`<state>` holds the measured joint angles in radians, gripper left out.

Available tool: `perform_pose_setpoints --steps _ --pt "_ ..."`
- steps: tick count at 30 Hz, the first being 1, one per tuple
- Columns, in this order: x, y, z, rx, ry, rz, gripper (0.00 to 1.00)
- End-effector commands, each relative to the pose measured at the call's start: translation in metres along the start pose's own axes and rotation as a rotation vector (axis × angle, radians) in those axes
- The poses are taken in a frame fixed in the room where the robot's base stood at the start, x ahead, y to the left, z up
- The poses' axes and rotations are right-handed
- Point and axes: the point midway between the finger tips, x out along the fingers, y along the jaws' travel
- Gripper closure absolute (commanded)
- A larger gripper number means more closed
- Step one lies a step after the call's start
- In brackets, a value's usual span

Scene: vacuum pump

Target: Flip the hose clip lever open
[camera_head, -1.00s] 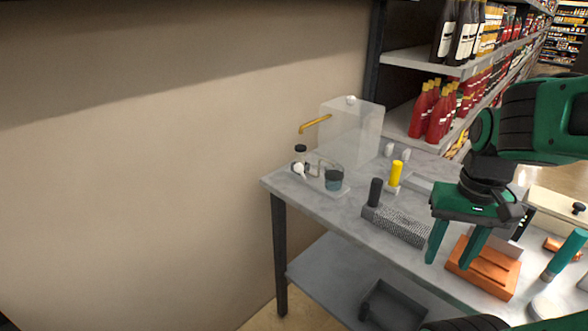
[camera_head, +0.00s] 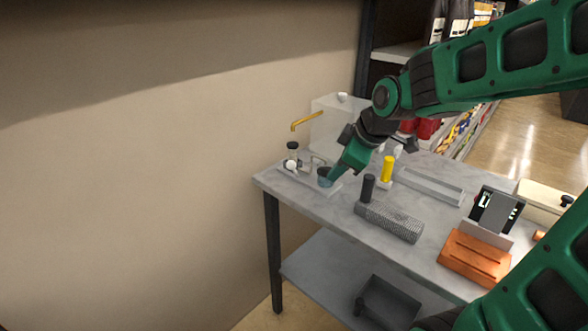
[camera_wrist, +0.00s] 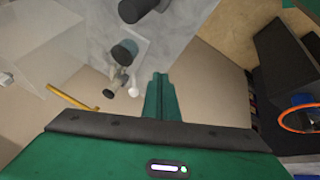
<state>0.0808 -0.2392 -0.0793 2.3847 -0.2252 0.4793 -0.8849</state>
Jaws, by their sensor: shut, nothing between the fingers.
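At the table's far left end a small pump assembly stands on a pale base plate (camera_head: 304,183). It has a teal jar (camera_head: 324,180), a black-topped post (camera_head: 293,147), a white ball-shaped knob (camera_head: 291,165) and a thin pale bent bar (camera_head: 318,159). I cannot tell which part is the hose clip lever. My gripper (camera_head: 334,172) points down at the jar's right side in the head view and partly covers it. In the wrist view my gripper (camera_wrist: 160,77) has its fingers together and empty; the jar (camera_wrist: 124,52), knob (camera_wrist: 133,92) and post (camera_wrist: 110,91) are left of them.
The wall (camera_head: 150,180) is left.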

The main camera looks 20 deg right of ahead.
Motion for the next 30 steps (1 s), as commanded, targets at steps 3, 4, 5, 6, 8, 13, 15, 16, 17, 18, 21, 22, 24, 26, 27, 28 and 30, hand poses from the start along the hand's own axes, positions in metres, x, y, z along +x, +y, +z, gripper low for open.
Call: perform_pose_setpoints --steps 3,4,5,6,8,13,15,16,17,18,21,22,24,26,27,28,30 --pt "0.010 0.001 -0.036 -0.152 0.075 0.009 1.00" --pt "0.011 0.001 -0.043 -0.180 0.091 0.012 1.00" --pt "0.012 0.001 -0.048 -0.204 0.103 0.014 1.00" --pt "0.013 0.001 -0.054 -0.228 0.116 0.017 1.00" --pt "0.015 0.000 -0.060 -0.253 0.129 0.020 1.00" --pt "0.015 0.000 -0.064 -0.271 0.138 0.022 1.00" --pt "0.015 0.000 -0.064 -0.270 0.137 0.022 1.00" --pt "0.015 0.000 -0.063 -0.269 0.137 0.022 1.00" --pt "0.015 0.000 -0.063 -0.269 0.137 0.022 1.00" --pt "0.015 0.000 -0.063 -0.268 0.137 0.022 1.00" --pt "0.017 0.000 -0.063 -0.268 0.136 0.021 1.00" --pt "0.018 0.000 -0.063 -0.267 0.136 0.021 1.00" --pt "0.024 0.000 -0.064 -0.267 0.135 0.021 1.00" --pt "0.031 0.000 -0.065 -0.267 0.134 0.019 1.00" --pt "0.037 0.000 -0.066 -0.267 0.134 0.019 1.00" --pt "0.042 0.000 -0.066 -0.267 0.133 0.018 1.00" --pt "0.053 0.000 -0.068 -0.267 0.134 0.018 1.00"
